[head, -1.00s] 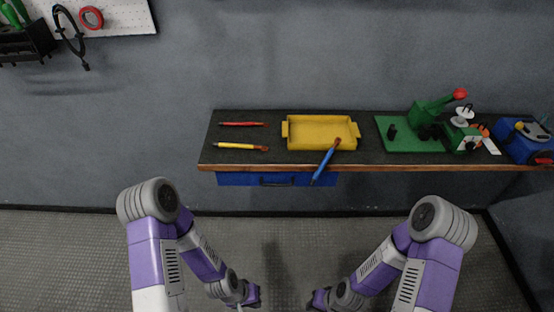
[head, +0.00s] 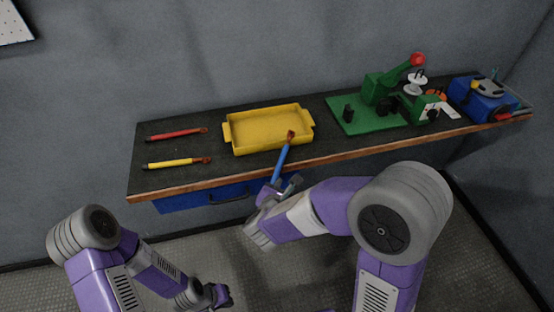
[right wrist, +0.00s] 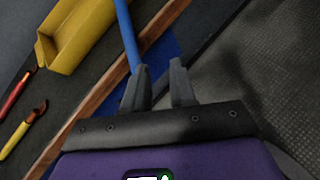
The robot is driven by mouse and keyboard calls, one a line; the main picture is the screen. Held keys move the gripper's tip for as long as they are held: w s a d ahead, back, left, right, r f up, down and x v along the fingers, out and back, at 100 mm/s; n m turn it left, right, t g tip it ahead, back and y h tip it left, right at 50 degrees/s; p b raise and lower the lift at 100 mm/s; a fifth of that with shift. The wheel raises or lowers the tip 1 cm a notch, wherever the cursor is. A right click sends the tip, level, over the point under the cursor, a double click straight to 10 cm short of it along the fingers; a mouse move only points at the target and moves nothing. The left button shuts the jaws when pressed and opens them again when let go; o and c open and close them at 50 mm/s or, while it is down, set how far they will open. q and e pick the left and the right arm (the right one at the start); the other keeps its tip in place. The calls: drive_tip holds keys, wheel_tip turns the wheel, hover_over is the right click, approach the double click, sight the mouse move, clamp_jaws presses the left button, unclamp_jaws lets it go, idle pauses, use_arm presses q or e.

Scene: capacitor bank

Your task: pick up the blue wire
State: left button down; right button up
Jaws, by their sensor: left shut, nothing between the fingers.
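The blue wire (head: 282,158) is a thin blue rod with a copper-brown tip. It lies slanted at the front of the bench, its brown tip at the yellow tray and its blue end past the wooden edge. My right gripper (head: 284,186) is at that overhanging end. In the right wrist view the fingers (right wrist: 158,88) are apart, and the blue wire (right wrist: 126,35) runs down to the left finger. I cannot tell whether it touches that finger. My left gripper (head: 220,296) is low at the bottom, away from the bench, shut and empty.
The yellow tray (head: 268,130) stands behind the wire. A red wire (head: 176,135) and a yellow wire (head: 178,163) lie to its left. A green press (head: 380,92) and a blue box (head: 482,100) stand at the right. A blue drawer (head: 190,198) is under the bench edge.

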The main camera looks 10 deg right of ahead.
sight(282, 160)
drive_tip(key=w, duration=0.2)
drive_tip(key=w+t+b, duration=0.1)
drive_tip(key=w, duration=0.2)
drive_tip(key=w+d+n+t, duration=0.1)
drive_tip(key=w, duration=0.2)
drive_tip(key=shift+w+d+r+b, duration=0.1)
drive_tip(key=shift+w+r+b, duration=0.1)
drive_tip(key=shift+r+b, duration=0.2)
clamp_jaws()
